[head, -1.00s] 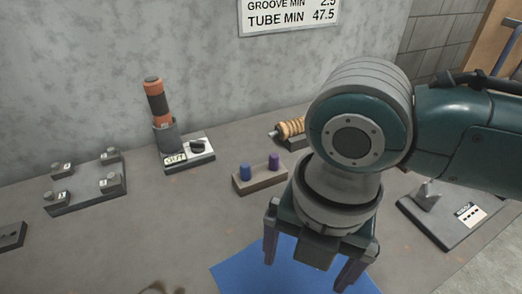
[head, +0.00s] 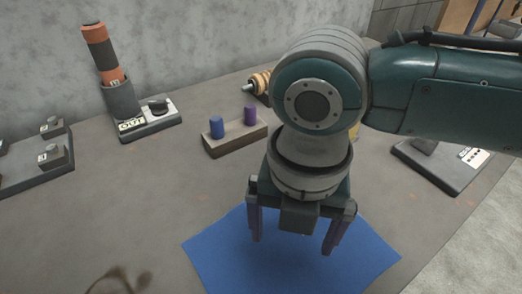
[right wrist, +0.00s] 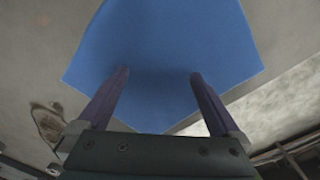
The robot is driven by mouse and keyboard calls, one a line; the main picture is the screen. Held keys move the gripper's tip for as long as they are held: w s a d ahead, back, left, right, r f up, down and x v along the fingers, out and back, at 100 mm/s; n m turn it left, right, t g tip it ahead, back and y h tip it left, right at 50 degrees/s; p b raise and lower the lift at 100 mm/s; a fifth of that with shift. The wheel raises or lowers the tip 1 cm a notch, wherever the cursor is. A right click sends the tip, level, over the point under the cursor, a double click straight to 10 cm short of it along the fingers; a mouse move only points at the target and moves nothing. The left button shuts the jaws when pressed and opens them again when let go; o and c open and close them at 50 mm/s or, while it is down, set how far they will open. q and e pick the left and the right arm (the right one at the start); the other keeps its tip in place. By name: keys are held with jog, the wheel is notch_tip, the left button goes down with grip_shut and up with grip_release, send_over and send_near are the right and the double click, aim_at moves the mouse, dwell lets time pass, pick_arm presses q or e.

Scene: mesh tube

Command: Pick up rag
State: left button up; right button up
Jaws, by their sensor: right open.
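The rag is a flat blue cloth (head: 290,268) lying on the grey bench top near its front right edge. It also fills the upper middle of the right wrist view (right wrist: 165,40). My right gripper (head: 292,250) points down over the rag, with its fingers spread apart and nothing between them. In the right wrist view both purple-grey fingers (right wrist: 158,75) show against the cloth. I cannot tell how far the tips are above it. My left gripper is not in view.
A wooden block with blue and purple pegs (head: 235,138) stands behind the rag. An orange-and-black tool in a holder (head: 105,60) is at the back left. A plate with a label (head: 450,165) is at the right. A brown stain (head: 120,282) marks the bench, which is clear left of the rag.

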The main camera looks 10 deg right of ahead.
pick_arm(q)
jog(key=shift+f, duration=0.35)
pick_arm(e)
jog(key=shift+f, duration=0.65)
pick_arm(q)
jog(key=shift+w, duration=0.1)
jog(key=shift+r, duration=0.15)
pick_arm(e)
jog(key=c, duration=1.6)
notch_tip(320, 180, up, 22)
jog(key=p, duration=2.2)
jog(key=shift+f, duration=0.2)
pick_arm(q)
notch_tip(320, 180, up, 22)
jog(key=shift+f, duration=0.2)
pick_arm(e)
jog(key=shift+f, duration=0.35)
